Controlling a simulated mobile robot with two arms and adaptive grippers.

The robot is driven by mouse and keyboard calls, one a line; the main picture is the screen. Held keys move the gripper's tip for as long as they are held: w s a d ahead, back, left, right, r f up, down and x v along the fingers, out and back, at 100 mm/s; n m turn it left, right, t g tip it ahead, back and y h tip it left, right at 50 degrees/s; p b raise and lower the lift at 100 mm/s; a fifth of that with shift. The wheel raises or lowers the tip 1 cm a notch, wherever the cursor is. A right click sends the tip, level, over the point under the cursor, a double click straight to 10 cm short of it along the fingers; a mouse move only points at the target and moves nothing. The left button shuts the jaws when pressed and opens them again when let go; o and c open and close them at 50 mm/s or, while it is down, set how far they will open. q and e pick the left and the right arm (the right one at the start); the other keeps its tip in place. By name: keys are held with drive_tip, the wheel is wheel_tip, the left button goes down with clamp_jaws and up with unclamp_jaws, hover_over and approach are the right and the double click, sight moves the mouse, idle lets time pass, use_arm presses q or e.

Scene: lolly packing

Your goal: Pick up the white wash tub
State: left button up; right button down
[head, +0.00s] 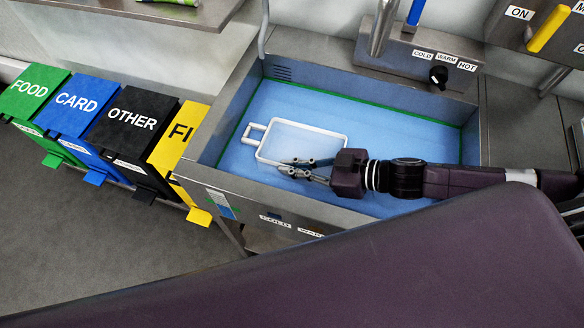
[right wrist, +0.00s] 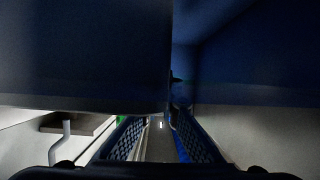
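The white wash tub (head: 310,128) sits in the blue-floored sink, left of its middle. I see its white rectangular rim, with a loop handle at the left end. Its inside looks as blue as the sink around it. My right gripper (head: 294,167) reaches in from the right, with its fingertips over the tub's near rim and covering part of it. In the right wrist view, its two ridged fingers (right wrist: 157,122) stand apart with a gap between them. Whether they touch the rim is unclear. My left gripper is not in view.
The steel sink's near edge (head: 265,199) runs below my arm. A tap panel with a knob (head: 438,75) stands behind the sink. The food (head: 35,96), card (head: 79,105) and other (head: 133,124) bins stand at left. Large dark shapes fill the upper right wrist view.

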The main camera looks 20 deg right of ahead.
wheel_tip(320, 180, up, 21)
drive_tip(key=p, duration=0.8)
drive_tip(key=shift+r, duration=0.2)
idle(0.5)
